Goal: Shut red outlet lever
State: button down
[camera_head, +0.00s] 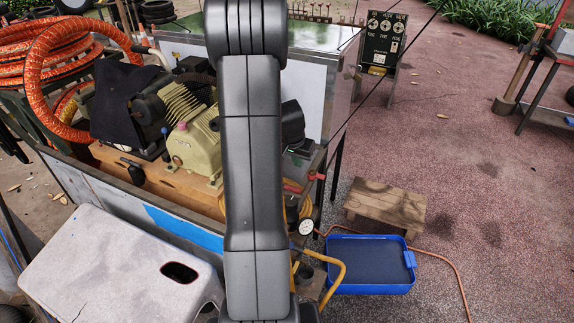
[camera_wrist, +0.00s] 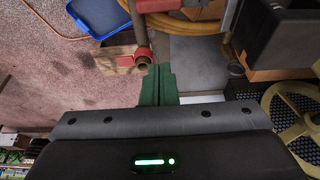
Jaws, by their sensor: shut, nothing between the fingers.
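A red lever-like bar (camera_head: 292,185) shows just right of my arm in the head view, at the cart's right end. A small red piece (camera_head: 320,176) is beside it. In the wrist view a red bar (camera_wrist: 160,5) is cut by the top edge. A red collar (camera_wrist: 142,52) on a pipe end and a red flat piece (camera_wrist: 125,61) are below it. I cannot tell surely which red part is the outlet lever. My gripper (camera_wrist: 158,70) has its green fingers together and empty, close to the red collar; contact is unclear. My arm hides the gripper in the head view.
The compressor (camera_head: 192,140) sits on the cart left of my arm. A pressure gauge (camera_head: 306,227) and yellow pipe (camera_head: 338,275) are at the cart's right end. A blue tray (camera_head: 370,287) and wooden stool (camera_head: 385,203) stand on the ground to the right, with open ground beyond.

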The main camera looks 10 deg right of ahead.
aim_at(292, 189)
jog(key=x, duration=0.8)
jog(key=shift+s+a+f+p, duration=0.2)
jog(key=shift+s+f+p, duration=0.05)
jog(key=shift+f+p, duration=0.15)
jog(key=shift+s+a+r, duration=0.1)
jog(key=shift+s+a, duration=0.35)
jog(key=shift+s, duration=0.2)
jog(key=shift+s+a, duration=0.45)
jog(key=shift+s, duration=0.2)
jog(key=shift+s+b, duration=0.1)
jog(key=shift+b, duration=0.9)
